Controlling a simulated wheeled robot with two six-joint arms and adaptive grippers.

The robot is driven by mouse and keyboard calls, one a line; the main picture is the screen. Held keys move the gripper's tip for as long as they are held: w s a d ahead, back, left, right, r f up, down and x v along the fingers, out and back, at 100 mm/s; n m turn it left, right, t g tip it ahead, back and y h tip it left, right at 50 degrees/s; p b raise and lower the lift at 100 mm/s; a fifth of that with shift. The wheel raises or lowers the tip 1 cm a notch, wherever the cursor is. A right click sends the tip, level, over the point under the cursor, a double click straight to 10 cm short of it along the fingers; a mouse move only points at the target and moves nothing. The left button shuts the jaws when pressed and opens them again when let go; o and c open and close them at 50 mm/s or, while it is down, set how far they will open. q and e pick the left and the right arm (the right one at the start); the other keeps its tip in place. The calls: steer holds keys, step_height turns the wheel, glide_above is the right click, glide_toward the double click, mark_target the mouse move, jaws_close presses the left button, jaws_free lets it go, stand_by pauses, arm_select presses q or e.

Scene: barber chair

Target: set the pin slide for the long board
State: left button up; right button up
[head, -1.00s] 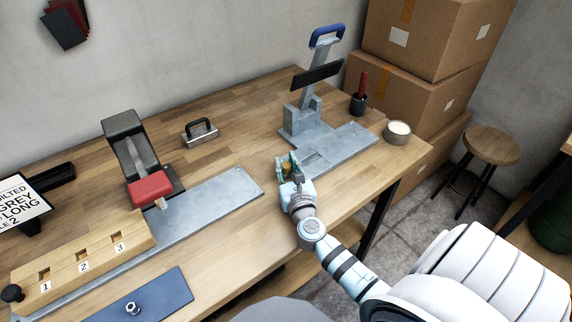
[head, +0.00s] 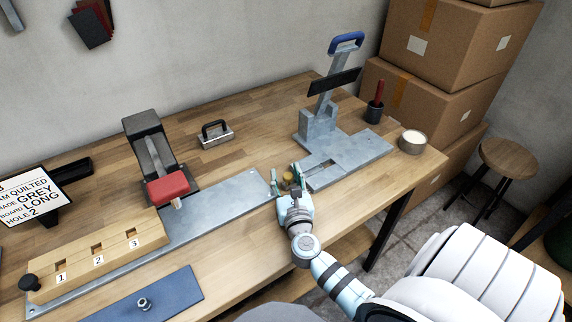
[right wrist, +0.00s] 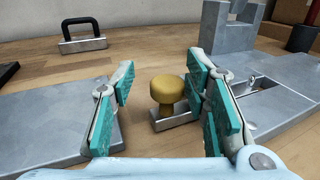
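The pin slide shows as a brass knob on a small metal bar (right wrist: 172,121) at the left end of a grey steel fixture (head: 352,158). The knob (right wrist: 168,88) also shows in the head view (head: 287,178). My right gripper (head: 286,180) is open at the bench's front edge. In the right wrist view its teal-padded fingers (right wrist: 165,100) stand either side of the knob, the right finger closer to it. I cannot tell whether that finger touches it. My left gripper is out of view.
A long steel plate (head: 222,202) lies left of the knob, with a red-handled clamp (head: 167,188) behind it. A wooden block (head: 100,250) has holes numbered 1 to 3. A blue mat (head: 170,298) lies in front. A round tin (head: 412,142) stands at right.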

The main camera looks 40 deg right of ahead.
steer(key=shift+s+f, duration=0.1)
steer(key=shift+s, duration=0.2)
steer(key=v, duration=1.1)
steer(key=shift+s+a, duration=0.2)
steer(key=shift+a, duration=0.05)
